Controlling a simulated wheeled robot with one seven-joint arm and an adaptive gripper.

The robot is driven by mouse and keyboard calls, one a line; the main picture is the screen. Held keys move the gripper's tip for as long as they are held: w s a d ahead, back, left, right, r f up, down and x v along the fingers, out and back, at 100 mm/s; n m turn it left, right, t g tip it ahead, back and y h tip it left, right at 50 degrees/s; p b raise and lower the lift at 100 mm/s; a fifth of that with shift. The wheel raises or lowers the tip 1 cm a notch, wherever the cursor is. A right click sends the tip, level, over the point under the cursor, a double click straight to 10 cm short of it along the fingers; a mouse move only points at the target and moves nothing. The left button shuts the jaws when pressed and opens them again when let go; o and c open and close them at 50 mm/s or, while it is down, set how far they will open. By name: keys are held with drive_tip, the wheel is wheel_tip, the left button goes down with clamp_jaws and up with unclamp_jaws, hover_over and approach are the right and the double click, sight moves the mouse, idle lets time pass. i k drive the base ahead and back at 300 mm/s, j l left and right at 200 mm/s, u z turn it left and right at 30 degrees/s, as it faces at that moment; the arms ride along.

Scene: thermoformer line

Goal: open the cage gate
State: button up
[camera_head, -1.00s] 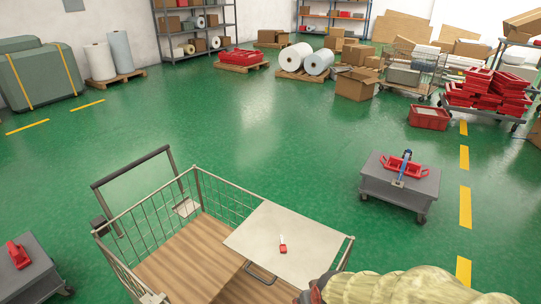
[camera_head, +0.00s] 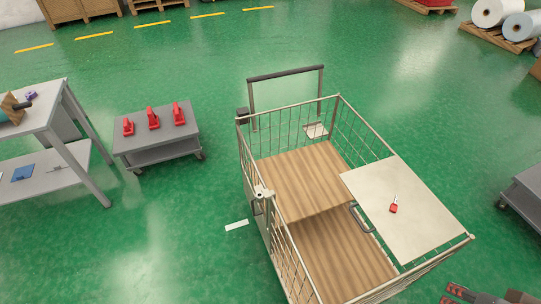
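The cage is a wire-sided trolley (camera_head: 368,124) with wooden boards inside, standing in the middle of the head view. Its left side is made of wire panels, with a pale fitting (camera_head: 262,192) and a small dark handle partway along. The panel (camera_head: 290,250) in front of that fitting runs out of the bottom of the picture; I cannot tell whether it is the gate or whether it is unlatched. Dark and red parts, seemingly of my gripper (camera_head: 490,296), show at the bottom right edge, right of the cage. They are cut off, so its opening is unclear.
A pale board (camera_head: 410,230) with a small red-handled item (camera_head: 393,207) covers the cage's right part. A grey cart (camera_head: 157,135) with red tools and a grey workbench (camera_head: 45,125) stand left. Another grey cart (camera_head: 525,195) is at right. Green floor is clear between.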

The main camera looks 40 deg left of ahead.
sight(258, 188)
drive_tip(key=u, duration=1.7)
drive_tip(key=i+j+z, duration=0.15)
drive_tip(key=j, duration=0.5)
drive_tip(key=j+z, duration=0.1)
drive_tip(key=j, duration=0.5)
drive_tip(key=i+j+z, duration=0.25)
drive_tip(key=i+j, duration=0.4)
